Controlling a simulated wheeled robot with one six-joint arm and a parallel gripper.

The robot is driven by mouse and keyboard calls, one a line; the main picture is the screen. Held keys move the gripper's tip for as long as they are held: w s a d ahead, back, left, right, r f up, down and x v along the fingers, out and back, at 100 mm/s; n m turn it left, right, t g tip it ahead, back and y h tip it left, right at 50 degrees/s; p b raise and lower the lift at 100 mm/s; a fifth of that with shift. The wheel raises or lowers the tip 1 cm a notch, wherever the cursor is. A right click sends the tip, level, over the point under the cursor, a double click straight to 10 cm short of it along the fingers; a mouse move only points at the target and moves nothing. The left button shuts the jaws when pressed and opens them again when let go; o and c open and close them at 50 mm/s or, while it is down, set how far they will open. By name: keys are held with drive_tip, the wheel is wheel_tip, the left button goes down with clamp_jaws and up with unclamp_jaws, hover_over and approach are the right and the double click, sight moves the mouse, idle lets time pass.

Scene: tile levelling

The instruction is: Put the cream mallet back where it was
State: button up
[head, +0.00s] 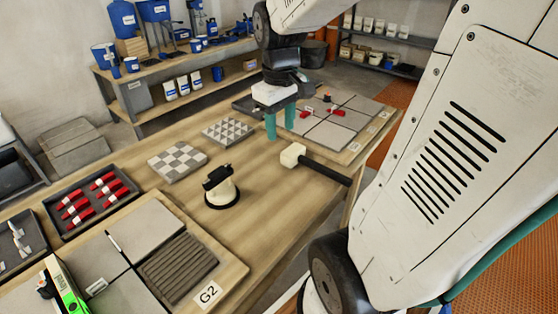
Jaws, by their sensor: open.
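The cream mallet lies on the wooden table, with its cream head (292,155) toward the middle of the table and its black handle (325,172) pointing right toward the table's edge. The far end of the handle reaches my arm's outline, so I cannot tell where it ends. My gripper (281,125) has two teal fingers pointing down. It is open and empty, just beyond the mallet head in the picture, apart from it. The height of the fingertips above the table is hard to tell.
A black-and-cream suction cup (222,187) stands left of the mallet. Checkered tile samples (177,161) lie behind it. A tiled board with red clips (335,125) is at the back right. A tray of red wedges (80,227) and the G2 board (230,266) are at the front left.

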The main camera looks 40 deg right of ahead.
drive_tip(key=s+a+r, duration=0.3)
drive_tip(key=s+a, duration=0.9)
drive_tip(key=shift+s+a+m+t+y, duration=0.3)
drive_tip(key=shift+a+t, duration=0.05)
drive_tip(key=shift+t, duration=0.05)
drive_tip(key=shift+w+r, duration=0.1)
drive_tip(key=shift+w, duration=0.05)
idle(0.4)
drive_tip(key=shift+c, duration=0.6)
